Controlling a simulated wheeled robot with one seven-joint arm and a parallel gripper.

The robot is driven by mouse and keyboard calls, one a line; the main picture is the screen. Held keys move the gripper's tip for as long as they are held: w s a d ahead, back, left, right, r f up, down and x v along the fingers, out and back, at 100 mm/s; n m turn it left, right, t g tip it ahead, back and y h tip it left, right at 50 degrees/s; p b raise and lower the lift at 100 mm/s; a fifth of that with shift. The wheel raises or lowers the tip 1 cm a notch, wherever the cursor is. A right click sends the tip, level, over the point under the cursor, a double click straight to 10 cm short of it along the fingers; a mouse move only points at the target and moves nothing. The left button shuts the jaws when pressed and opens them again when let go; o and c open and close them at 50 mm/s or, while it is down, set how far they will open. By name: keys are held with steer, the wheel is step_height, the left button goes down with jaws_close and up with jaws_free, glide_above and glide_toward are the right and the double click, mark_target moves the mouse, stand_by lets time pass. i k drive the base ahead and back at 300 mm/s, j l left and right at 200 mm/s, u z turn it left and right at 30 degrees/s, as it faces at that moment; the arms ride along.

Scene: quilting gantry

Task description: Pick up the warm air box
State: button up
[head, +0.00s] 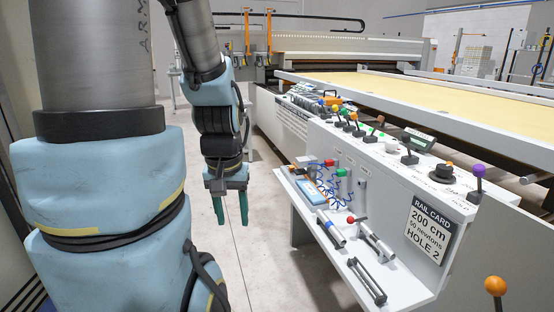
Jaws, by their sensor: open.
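My gripper (230,208) hangs in the air left of the grey machine's side shelf, with its two teal fingers pointing down. The fingers are apart with nothing between them. I cannot tell for sure which thing is the warm air box. A small flat blue and white box (312,192) lies on the shelf, to the right of my gripper and apart from it. Small blocks with a red part (329,162) and a green part (340,173) sit behind it, with blue coiled tubes around them. A dark grey box (418,139) is on the panel top.
The white shelf (330,256) also holds a metal cylinder with a red knob (351,219), another metal cylinder (376,242) and a dark bar handle (367,281). Levers with coloured knobs, one purple (478,170), rise from the panel. Grey floor (262,240) left of the shelf is clear.

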mark_target(331, 100)
steer(key=i+j, duration=0.1)
steer(key=i, duration=3.85)
steer(key=l+z, duration=0.05)
steer(key=l, duration=0.05)
